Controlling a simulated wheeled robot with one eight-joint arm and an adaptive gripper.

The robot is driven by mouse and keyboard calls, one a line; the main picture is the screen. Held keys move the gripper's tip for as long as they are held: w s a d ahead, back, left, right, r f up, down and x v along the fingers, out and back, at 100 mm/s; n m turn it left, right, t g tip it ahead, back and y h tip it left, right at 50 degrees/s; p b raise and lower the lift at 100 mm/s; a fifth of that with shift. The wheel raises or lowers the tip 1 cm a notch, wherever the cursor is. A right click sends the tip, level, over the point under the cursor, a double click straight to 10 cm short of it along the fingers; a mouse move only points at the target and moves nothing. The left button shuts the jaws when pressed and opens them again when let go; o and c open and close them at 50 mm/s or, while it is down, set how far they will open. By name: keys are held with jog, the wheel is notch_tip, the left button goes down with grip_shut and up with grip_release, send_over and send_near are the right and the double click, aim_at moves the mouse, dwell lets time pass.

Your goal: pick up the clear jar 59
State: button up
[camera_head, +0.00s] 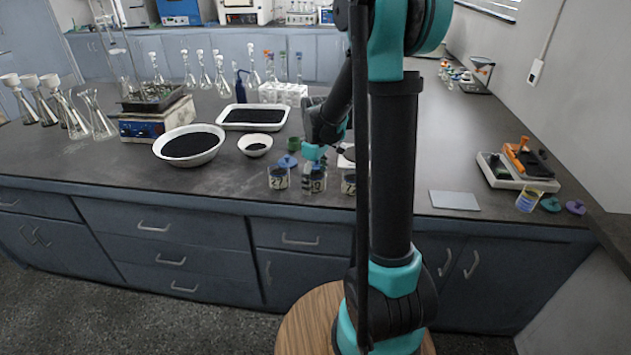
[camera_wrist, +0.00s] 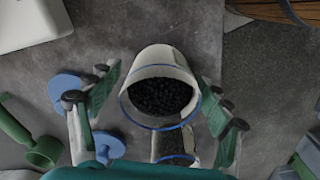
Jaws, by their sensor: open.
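Clear jars with dark grains stand in a row near the counter's front edge. The middle jar (camera_head: 316,184) is below my gripper (camera_head: 314,160) in the head view; its label seems to end in 9 but is too small to read surely. In the wrist view a clear jar with a blue rim (camera_wrist: 160,92), holding black grains, is between the two fingers of my gripper (camera_wrist: 160,104). The fingers are open, one on each side, with gaps visible. Another clear jar (camera_wrist: 176,146) shows just below it, partly hidden by my gripper.
Jars stand close on the left (camera_head: 278,179) and right (camera_head: 348,184). Blue lids (camera_wrist: 64,91) and a green scoop (camera_wrist: 42,151) lie to the left in the wrist view. A white bowl (camera_head: 254,145) stands behind left. A grey plate (camera_head: 455,200) lies to the right.

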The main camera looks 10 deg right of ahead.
aim_at(316, 172)
jog(key=c, duration=1.4)
notch_tip(316, 172, up, 19)
notch_tip(316, 172, down, 16)
jog(key=shift+r, duration=0.1)
dwell(0.4)
